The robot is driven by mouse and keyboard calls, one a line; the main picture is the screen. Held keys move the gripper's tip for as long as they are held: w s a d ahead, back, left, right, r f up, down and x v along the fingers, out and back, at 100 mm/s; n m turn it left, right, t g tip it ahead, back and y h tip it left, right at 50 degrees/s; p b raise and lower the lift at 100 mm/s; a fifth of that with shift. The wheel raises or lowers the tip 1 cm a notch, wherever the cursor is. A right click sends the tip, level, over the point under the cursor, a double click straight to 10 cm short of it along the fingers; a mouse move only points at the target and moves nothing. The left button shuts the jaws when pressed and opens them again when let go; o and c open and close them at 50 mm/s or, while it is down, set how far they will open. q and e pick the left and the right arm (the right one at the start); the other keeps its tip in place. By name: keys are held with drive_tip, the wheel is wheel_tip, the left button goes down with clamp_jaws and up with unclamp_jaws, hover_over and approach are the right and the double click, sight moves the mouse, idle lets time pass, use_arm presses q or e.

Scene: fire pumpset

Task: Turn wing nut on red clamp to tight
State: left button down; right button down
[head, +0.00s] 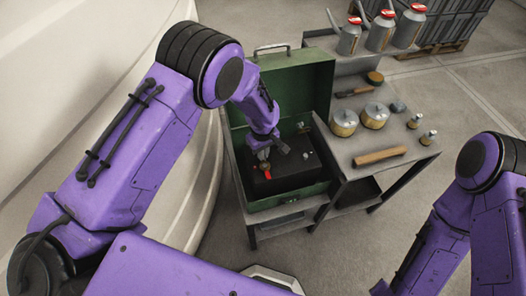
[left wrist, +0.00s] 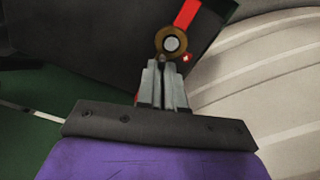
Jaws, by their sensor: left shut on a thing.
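The red clamp (head: 267,174) sits on a black battery (head: 290,172) inside the open green metal box (head: 292,212). In the left wrist view the clamp (left wrist: 186,14) shows as a red strip beside a brass ring around a grey round post (left wrist: 172,43). My left gripper (head: 263,156) reaches down into the box at the clamp. In the left wrist view its grey fingers (left wrist: 161,75) are close together, just beside the ring, shut on a small part. That part, seemingly the wing nut, is mostly hidden between the fingers. My right gripper is out of view.
The box's raised green lid (head: 290,85) stands behind my left wrist. On the grey workbench (head: 345,152) at right are brass-coloured pots (head: 344,121), a brush (head: 375,78) and a wooden-handled tool (head: 380,156). A large pale curved body (head: 90,60) fills the left.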

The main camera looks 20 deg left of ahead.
use_arm(q)
drive_tip(key=m, duration=0.4)
drive_tip(key=shift+r+m+p, duration=0.1)
drive_tip(key=shift+m+p, duration=0.3)
drive_tip(key=m, duration=1)
drive_tip(key=shift+m, duration=1.9)
drive_tip(key=c, duration=1.3)
unclamp_jaws()
drive_tip(key=shift+o, duration=0.2)
wheel_tip(320, 180, up, 10)
drive_tip(key=b, duration=0.1)
drive_tip(key=shift+r+b, duration=0.25)
drive_tip(key=shift+b, duration=0.05)
